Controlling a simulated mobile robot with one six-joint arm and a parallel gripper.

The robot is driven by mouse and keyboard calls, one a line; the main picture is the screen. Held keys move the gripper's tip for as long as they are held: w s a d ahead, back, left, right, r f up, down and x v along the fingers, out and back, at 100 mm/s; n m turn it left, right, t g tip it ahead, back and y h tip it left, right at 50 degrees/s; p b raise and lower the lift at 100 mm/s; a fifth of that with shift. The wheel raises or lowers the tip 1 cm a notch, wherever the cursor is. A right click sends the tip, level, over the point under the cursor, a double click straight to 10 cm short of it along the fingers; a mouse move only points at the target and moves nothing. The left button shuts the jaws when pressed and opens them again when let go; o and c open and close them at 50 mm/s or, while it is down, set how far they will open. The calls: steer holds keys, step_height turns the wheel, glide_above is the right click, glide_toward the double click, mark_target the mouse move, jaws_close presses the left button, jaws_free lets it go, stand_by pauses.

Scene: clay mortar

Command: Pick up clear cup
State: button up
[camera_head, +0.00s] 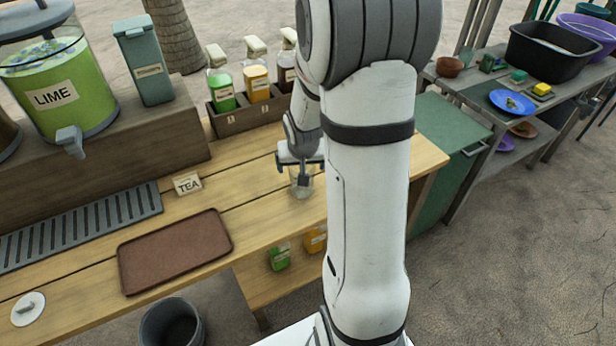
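A small clear cup (302,188) stands on the wooden counter, near its front edge and just left of my arm. My gripper (297,172) points down at the top of the cup. Its fingers are apart, with the cup's rim at or just below them. The fingers and part of my arm hide the cup's upper part, so I cannot tell whether they touch it.
A wooden caddy (246,119) with several syrup bottles stands behind the cup. A TEA sign (187,183) and brown tray (174,250) lie to the left. A lime dispenser (62,95) stands at the back left. Bare counter surrounds the cup.

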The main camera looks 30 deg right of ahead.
steer(key=shift+w+f, duration=0.1)
steer(key=shift+f, duration=0.25)
steer(key=c, duration=1.1)
